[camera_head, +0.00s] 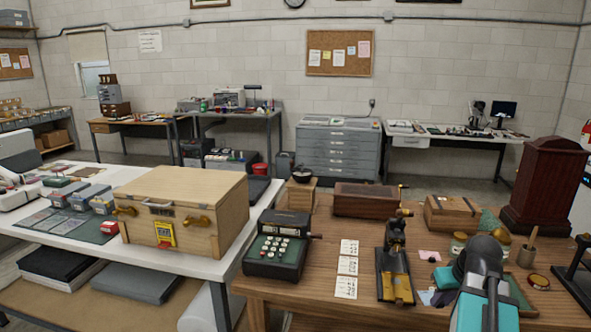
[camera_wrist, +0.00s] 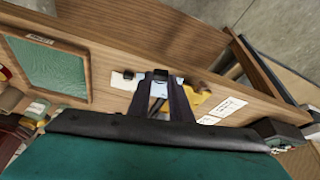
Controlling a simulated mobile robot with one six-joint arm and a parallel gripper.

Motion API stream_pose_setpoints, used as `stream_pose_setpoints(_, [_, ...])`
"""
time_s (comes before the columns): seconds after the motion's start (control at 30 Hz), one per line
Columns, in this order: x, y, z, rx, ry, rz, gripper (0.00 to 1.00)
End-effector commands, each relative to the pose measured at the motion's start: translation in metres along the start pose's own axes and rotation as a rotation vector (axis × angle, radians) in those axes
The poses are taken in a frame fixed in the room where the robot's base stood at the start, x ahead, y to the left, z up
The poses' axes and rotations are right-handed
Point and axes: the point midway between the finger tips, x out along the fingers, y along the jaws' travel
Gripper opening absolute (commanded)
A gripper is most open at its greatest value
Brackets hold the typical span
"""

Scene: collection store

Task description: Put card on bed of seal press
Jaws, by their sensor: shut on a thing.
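The seal press (camera_head: 395,240) stands on the wooden table, black with a tall upright part. A yellow-gold plate (camera_head: 398,288) lies at its near end and looks like its bed. My gripper (camera_head: 439,298) is low over the table, to the right of the press and apart from it. It is shut on a pale blue card (camera_head: 425,297), whose left part sticks out. A yellow part (camera_wrist: 197,98), probably of the press, lies just right of the fingers. My arm hides part of the table.
Printed white sheets (camera_head: 347,268) and a dark green adding machine (camera_head: 283,248) lie left of the press. A pink card (camera_head: 429,255) and jars (camera_head: 458,243) stand behind my gripper. A green-lined tray (camera_wrist: 45,65) is on the table's other side. A wooden box (camera_head: 348,200) is behind.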

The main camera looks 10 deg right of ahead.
Motion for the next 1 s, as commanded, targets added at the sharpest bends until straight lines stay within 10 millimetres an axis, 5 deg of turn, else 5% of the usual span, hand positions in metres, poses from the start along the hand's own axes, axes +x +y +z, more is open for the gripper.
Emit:
stream_pose_setpoints(0.4, [0.003, -0.095, -0.049, -0.157, 0.001, -0.065, 0.0])
stream_pose_setpoints(1.0, [-0.006, -0.235, -0.092, -0.314, 0.001, -0.13, 0.0])
